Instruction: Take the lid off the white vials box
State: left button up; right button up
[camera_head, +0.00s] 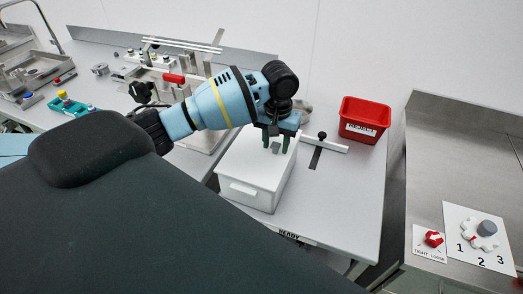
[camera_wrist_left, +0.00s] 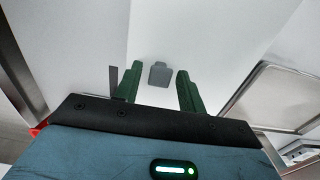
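The white vials box (camera_head: 250,195) stands on the light table, with its white lid (camera_head: 240,165) on top. A small grey knob (camera_wrist_left: 158,76) shows on the lid in the left wrist view. My left gripper (camera_head: 277,147) points down over the box in the head view. Its two green fingers (camera_wrist_left: 159,70) are apart, one on each side of the knob, with a visible gap on both sides. I cannot tell exactly how high the fingertips are above the lid. My right gripper is in neither view.
A red bin (camera_head: 365,117) stands behind and right of the box. A T-shaped white and dark fixture (camera_head: 320,146) lies between them. A metal counter (camera_head: 450,160) with a red knob (camera_head: 433,239) and a numbered dial (camera_head: 480,233) is at right. Metal trays (camera_head: 35,68) are at far left.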

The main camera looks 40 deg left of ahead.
pick_arm(q)
jog(key=shift+c, duration=0.3)
grip_shut()
jog(key=shift+r, duration=0.1)
jog(key=shift+r, duration=0.55)
notch_tip(320, 180, up, 2)
jog(key=shift+r, duration=0.1)
jog(key=s+a+r, duration=0.1)
jog(key=s+a, duration=1)
jog(key=shift+s+a+r, duration=0.15)
jog(key=shift+s+r, duration=0.05)
jog(key=shift+r, duration=0.05)
